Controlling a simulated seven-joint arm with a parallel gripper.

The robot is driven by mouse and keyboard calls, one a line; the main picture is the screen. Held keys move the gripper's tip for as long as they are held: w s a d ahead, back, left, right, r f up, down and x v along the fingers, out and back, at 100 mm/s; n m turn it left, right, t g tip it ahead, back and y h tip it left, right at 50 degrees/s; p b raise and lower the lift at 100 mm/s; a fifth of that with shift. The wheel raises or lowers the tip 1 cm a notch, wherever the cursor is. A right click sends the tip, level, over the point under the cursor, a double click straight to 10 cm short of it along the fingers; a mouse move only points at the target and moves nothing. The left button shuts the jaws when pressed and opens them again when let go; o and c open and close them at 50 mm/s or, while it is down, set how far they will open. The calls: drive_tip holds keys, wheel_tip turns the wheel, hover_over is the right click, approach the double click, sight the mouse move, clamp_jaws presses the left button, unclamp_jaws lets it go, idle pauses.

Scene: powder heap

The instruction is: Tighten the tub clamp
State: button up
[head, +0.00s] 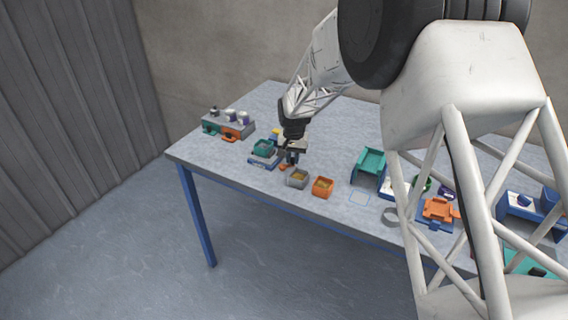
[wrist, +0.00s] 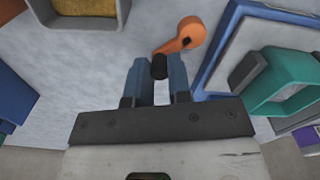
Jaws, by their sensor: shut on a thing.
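The teal tub (head: 263,147) sits on a blue and white base (head: 258,162) at the left-middle of the table. In the wrist view the tub (wrist: 283,82) is at the right, with a dark pad beside its near-left side. The orange clamp lever (wrist: 187,36) lies beside the base, with a dark knob (wrist: 159,67) at its end. My gripper (wrist: 160,72) is shut on this knob, one finger on each side. In the head view my gripper (head: 291,161) points down just right of the tub and partly hides the lever.
A grey box (head: 297,179) with yellowish contents and an orange box (head: 322,187) stand close in front. A rack with white-topped jars (head: 230,122) is at the far left. A teal holder (head: 369,165) stands to the right. Table between rack and base is clear.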

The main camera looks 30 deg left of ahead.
drive_tip(key=shift+s, duration=0.15)
drive_tip(key=shift+s+d+m, duration=0.15)
drive_tip(key=shift+s+m, duration=0.1)
drive_tip(key=shift+m, duration=0.85)
drive_tip(key=shift+s+d+m, duration=0.1)
drive_tip(key=shift+s+m, duration=0.15)
drive_tip(key=shift+m, duration=0.85)
drive_tip(key=shift+s+d+m, duration=0.1)
drive_tip(key=shift+s+m, duration=0.15)
drive_tip(key=shift+m, duration=0.55)
drive_tip(key=shift+s+d+m, duration=0.1)
drive_tip(key=shift+s+m, duration=0.15)
drive_tip(key=shift+m, duration=0.55)
drive_tip(key=o, duration=0.7)
drive_tip(key=shift+r, duration=0.1)
